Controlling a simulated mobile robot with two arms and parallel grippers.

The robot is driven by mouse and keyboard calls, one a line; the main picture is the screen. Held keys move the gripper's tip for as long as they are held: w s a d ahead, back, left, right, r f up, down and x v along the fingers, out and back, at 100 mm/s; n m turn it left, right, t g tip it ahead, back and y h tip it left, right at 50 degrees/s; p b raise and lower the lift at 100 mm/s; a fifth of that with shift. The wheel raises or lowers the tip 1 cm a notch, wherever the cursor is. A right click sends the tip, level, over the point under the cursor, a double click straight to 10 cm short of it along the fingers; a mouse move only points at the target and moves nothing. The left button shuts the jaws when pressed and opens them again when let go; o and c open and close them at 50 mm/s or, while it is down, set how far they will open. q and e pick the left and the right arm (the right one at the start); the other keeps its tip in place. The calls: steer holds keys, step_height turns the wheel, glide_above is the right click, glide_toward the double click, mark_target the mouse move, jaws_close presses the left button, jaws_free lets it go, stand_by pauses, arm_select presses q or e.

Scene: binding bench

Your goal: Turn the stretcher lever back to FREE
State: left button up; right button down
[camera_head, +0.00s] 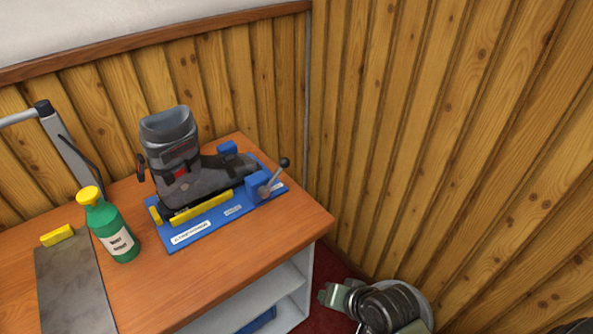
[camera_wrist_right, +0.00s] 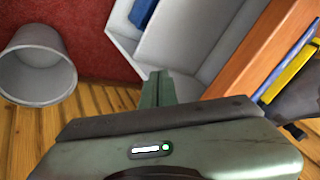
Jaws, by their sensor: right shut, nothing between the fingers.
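The boot stretcher is a blue base (camera_head: 190,238) on the wooden bench with a grey ski boot (camera_head: 175,150) clamped on it. Its lever (camera_head: 276,175) is a grey rod with a dark ball knob at the base's right end, tilted up to the right. The lever's markings are too small to read. My right gripper (camera_head: 328,295) is low, beyond the bench's right front corner, well below and apart from the lever. In the right wrist view its green fingers (camera_wrist_right: 157,88) are closed together and empty. My left gripper is in neither view.
A grey plate (camera_head: 75,285) and a yellow block (camera_head: 57,235) lie farther left. A wood-panelled wall (camera_head: 430,130) is close on the right. A grey bin (camera_wrist_right: 38,65) stands on the floor.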

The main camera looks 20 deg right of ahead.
mark_target(276, 176)
steer(key=w+d+r+m+t, duration=0.2)
steer(key=w+r+m, duration=0.2)
steer(key=w+m, duration=0.2)
steer(key=w+d+r+m+t, duration=0.2)
steer(key=w+r+m+t, duration=0.1)
steer(key=w+m, duration=0.3)
steer(key=w+d+r+m+t+y, duration=0.1)
steer(key=w+d+r+m+t, duration=0.1)
steer(key=w+r+m, duration=0.3)
steer(key=shift+w+d+m+t, duration=0.1)
steer(key=shift+w+m+t, duration=0.25)
steer(key=shift+m, duration=0.55)
steer(key=shift+w+m+t, duration=0.25)
steer(key=shift+w+m, duration=0.1)
steer(key=shift+m, duration=0.55)
steer(key=x, duration=1)
steer(key=shift+w+d+r+p, duration=0.1)
steer(key=shift+r+p, duration=0.05)
steer(key=shift+p, duration=0.2)
steer(key=a+r+p, duration=0.2)
steer(key=r, duration=0.1)
steer(key=shift+w+a, duration=0.25)
steer(key=shift+w, duration=0.15)
steer(key=shift+d, duration=0.1)
